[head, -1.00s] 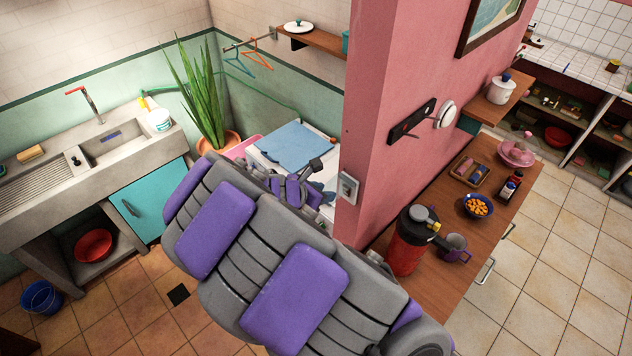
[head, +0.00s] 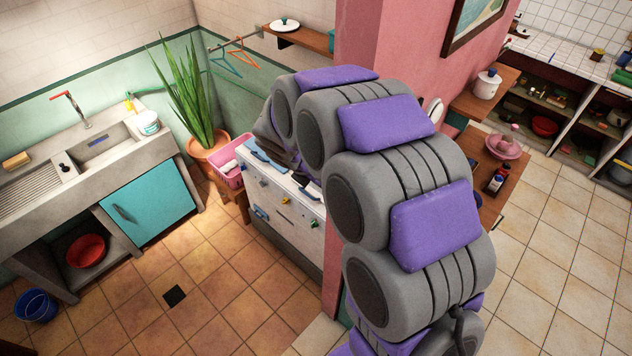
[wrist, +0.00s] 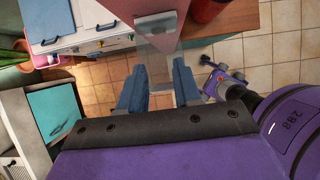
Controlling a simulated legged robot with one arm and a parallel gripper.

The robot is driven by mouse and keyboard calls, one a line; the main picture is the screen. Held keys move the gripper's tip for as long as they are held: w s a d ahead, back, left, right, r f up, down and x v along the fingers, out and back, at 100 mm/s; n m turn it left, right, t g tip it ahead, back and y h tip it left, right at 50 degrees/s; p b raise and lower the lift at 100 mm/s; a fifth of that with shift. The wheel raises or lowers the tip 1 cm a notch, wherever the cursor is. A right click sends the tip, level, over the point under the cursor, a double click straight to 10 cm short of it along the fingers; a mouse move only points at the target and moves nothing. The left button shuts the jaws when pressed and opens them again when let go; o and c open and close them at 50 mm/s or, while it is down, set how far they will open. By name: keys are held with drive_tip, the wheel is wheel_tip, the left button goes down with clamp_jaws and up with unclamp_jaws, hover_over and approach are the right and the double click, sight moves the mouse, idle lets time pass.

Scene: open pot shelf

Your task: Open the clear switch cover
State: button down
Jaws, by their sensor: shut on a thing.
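The switch box (wrist: 156,20) shows as a pale plate on the end of the pink wall at the top of the wrist view. Its clear cover (wrist: 157,47) is a see-through panel that reaches from the plate towards my gripper (wrist: 158,78). The two blue-grey fingers stand on either side of the cover's near end, with the gripper shut on it. The exact contact is hard to make out. In the head view my arm hides the switch, the cover and the gripper.
The pink wall (head: 357,55) stands close beside my arm. A white stove (head: 283,217) is left of the wall, and a wooden counter (head: 512,172) is right of it. A potted plant (head: 200,110) stands by the sink (head: 45,178).

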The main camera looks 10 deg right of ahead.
drive_tip(key=shift+w+d+y, duration=0.15)
drive_tip(key=shift+d+y, duration=0.05)
drive_tip(key=shift+y, duration=0.1)
drive_tip(key=shift+d+r+g, duration=0.1)
drive_tip(key=shift+r+g, duration=0.05)
drive_tip(key=shift+g, duration=0.15)
drive_tip(key=c, duration=1.1)
unclamp_jaws()
drive_tip(key=shift+c, duration=0.2)
drive_tip(key=o, duration=0.4)
drive_tip(key=shift+w+d, duration=0.15)
drive_tip(key=shift+w, duration=0.15)
drive_tip(key=shift+s, duration=0.1)
drive_tip(key=shift+r, duration=0.1)
